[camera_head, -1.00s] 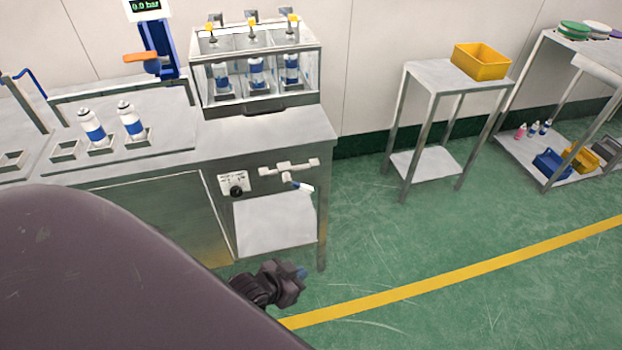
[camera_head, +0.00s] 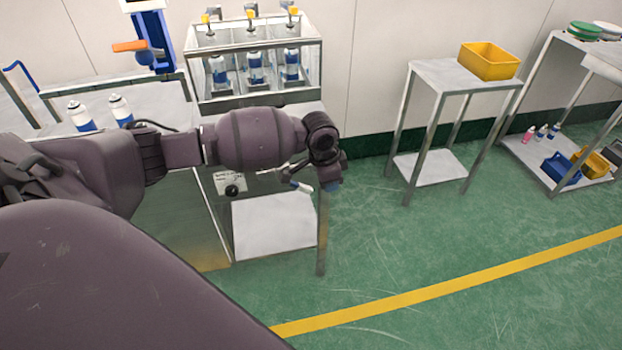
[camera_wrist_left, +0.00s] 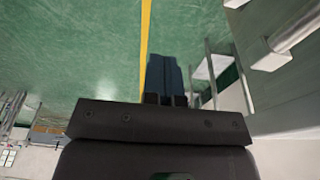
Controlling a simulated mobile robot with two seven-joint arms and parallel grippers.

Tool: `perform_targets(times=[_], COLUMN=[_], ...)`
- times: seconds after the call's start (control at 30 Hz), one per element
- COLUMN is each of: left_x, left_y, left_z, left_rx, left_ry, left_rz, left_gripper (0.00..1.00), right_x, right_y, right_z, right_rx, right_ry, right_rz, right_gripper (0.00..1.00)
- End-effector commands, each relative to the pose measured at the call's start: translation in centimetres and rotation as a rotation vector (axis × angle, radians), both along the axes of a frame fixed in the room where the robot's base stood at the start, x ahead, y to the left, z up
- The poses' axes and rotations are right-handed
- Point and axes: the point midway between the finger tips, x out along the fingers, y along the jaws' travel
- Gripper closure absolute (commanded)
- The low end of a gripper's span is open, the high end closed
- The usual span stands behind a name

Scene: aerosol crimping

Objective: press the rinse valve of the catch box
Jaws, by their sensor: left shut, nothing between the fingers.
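The clear-sided box (camera_head: 255,102) stands at the back of the steel bench, with several blue-and-white cans inside and yellow-topped fittings (camera_head: 249,22) above. On the bench front, a lever with a whitish handle (camera_head: 301,187) sticks out; its pipe is mostly hidden behind my left arm. I cannot tell which part is the rinse valve. My left gripper (camera_head: 331,186) points down just right of this handle, apart from it in the picture. Its blue fingers (camera_wrist_left: 164,78) are shut and empty in the left wrist view. A pale pipe (camera_wrist_left: 285,45) shows there to the right. My right gripper is not in view.
A panel with a black knob (camera_head: 232,190) sits left of the lever. Two cans (camera_head: 80,116) stand on the bench at left. A steel side table (camera_head: 440,72) with a yellow bin (camera_head: 488,61) stands right. Green floor (camera_head: 430,240) between is clear.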

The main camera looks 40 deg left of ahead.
Motion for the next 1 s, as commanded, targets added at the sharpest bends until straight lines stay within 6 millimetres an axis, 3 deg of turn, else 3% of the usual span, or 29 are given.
perform_targets(times=[0.03, 0.2, 0.4, 0.8, 1.0], left_x=[1.2, 3.0, 3.8, 3.8, 3.8], left_y=[1.4, 4.4, 6.1, 6.2, 6.2], left_z=[1.4, 5.6, 8.3, 8.7, 7.0], left_rx=[0.033, 0.099, 0.128, 0.130, 0.129], left_ry=[0.020, 0.092, 0.133, 0.137, 0.141], left_rz=[0.003, 0.015, 0.032, 0.033, 0.033], left_gripper=[1.00, 1.00, 1.00, 1.00, 1.00], right_x=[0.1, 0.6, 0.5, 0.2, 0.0], right_y=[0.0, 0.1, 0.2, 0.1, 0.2], right_z=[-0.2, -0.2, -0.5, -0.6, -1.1], right_rx=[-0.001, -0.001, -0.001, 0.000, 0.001], right_ry=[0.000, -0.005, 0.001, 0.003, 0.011], right_rz=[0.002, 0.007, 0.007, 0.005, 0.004], right_gripper=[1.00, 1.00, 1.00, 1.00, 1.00])
